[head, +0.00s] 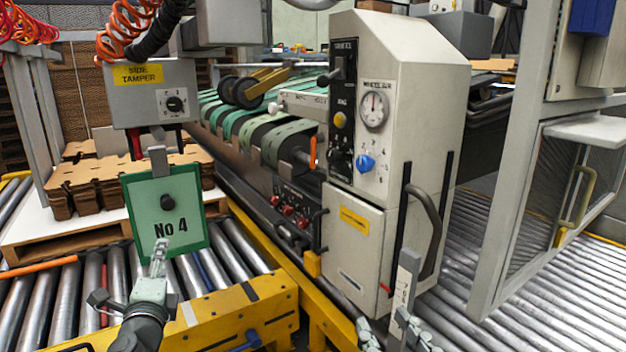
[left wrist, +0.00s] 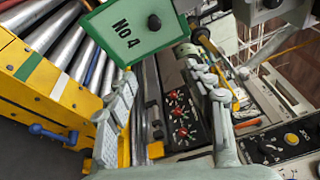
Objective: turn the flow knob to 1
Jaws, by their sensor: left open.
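A blue knob (head: 365,163) with small marks around it sits on the front of the pale machine cabinet (head: 425,95), below a round gauge (head: 374,109). Its marks are too small to read, and I cannot tell for certain that it is the flow knob. My left gripper (head: 158,262) is in front of the green No 4 plate, left of the cabinet and well apart from the blue knob. In the left wrist view its two fingers (left wrist: 165,105) are spread with nothing between them. My right gripper (head: 405,310) is low in front of the cabinet, below the blue knob; its jaw gap is unclear.
The green No 4 plate (head: 166,212) hangs under the side tamper box (head: 152,92), which has a black knob. Red knobs (left wrist: 180,113) sit on a low panel. A curved handle (head: 425,231) sticks out of the cabinet. A yellow-framed roller conveyor (head: 222,320) lies at lower left.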

